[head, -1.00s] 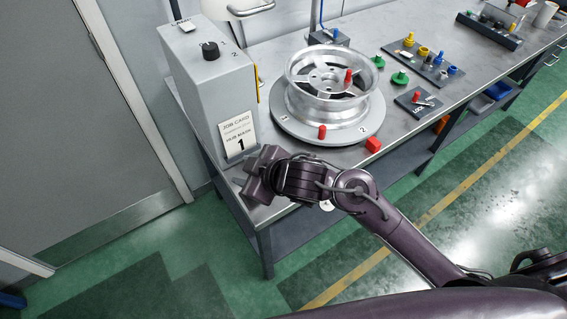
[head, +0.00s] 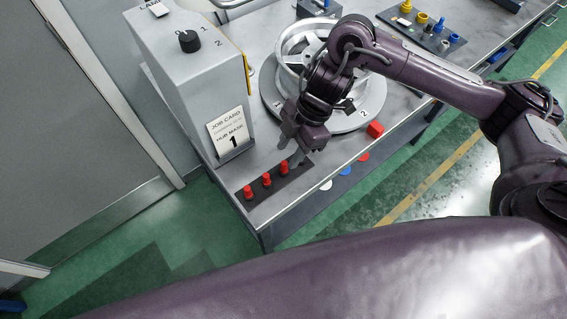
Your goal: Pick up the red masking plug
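Several red masking plugs stand upright in a dark strip-shaped rack (head: 258,192) on the table's front left corner. I see a left plug (head: 249,193), a middle plug (head: 267,180) and a right plug (head: 284,168). My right gripper (head: 296,156) points down over the rack's right end, just right of the right plug. Its fingers are small and partly hidden by its own body, so I cannot tell whether they are open or what is between them. The silver wheel (head: 291,40) lies on a round turntable (head: 270,95), partly hidden behind my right arm. My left gripper is not in view.
A grey cabinet (head: 190,85) with a knob and job card (head: 230,135) stands left, close behind the rack. A red block (head: 375,129) sits near the table's front edge. A tray of coloured plugs (head: 422,30) is at the back right.

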